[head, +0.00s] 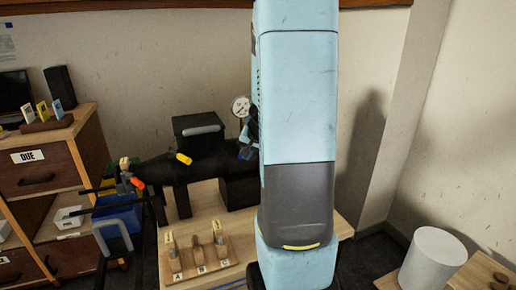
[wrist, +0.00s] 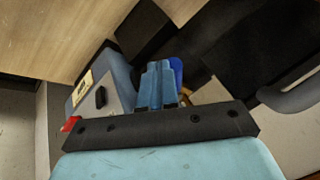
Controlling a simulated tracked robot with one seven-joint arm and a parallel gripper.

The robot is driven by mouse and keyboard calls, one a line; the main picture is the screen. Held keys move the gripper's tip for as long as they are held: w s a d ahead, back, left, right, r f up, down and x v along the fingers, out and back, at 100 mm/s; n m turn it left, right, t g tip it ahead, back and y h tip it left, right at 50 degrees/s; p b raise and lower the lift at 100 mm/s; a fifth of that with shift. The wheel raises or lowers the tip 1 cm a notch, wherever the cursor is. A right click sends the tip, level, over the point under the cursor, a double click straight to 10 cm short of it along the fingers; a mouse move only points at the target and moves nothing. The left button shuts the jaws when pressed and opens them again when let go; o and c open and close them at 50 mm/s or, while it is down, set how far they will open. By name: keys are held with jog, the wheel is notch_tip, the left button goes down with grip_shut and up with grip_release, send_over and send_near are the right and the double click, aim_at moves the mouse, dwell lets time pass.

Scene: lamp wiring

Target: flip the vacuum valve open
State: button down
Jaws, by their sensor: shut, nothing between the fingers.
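In the wrist view my gripper (wrist: 158,68) is shut, its two blue fingers side by side with nothing between them. A rounded blue part (wrist: 177,74) shows just right of and behind the fingertips; it may be the valve handle, and I cannot tell whether they touch. In the head view my arm covers my gripper and part of the black machine (head: 208,165). A round white gauge (head: 240,106) stands behind the machine, left of my arm. A small blue piece (head: 246,152) shows below it, too small to identify. The valve's position is not clear.
A grey box (wrist: 118,80) with a black switch lies left of the fingers in the wrist view. A wooden block marked A, B, C (head: 200,262) stands on the table in front of the machine. A drawer cabinet (head: 45,175) is left; a white cylinder (head: 432,258) is right.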

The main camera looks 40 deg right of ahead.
jog(key=s+d+f+v, duration=0.1)
jog(key=v, duration=1.1)
jog(key=shift+s+d+r, duration=0.2)
jog(key=shift+s+d, duration=0.05)
jog(key=shift+s, duration=0.2)
jog(key=shift+a, duration=0.1)
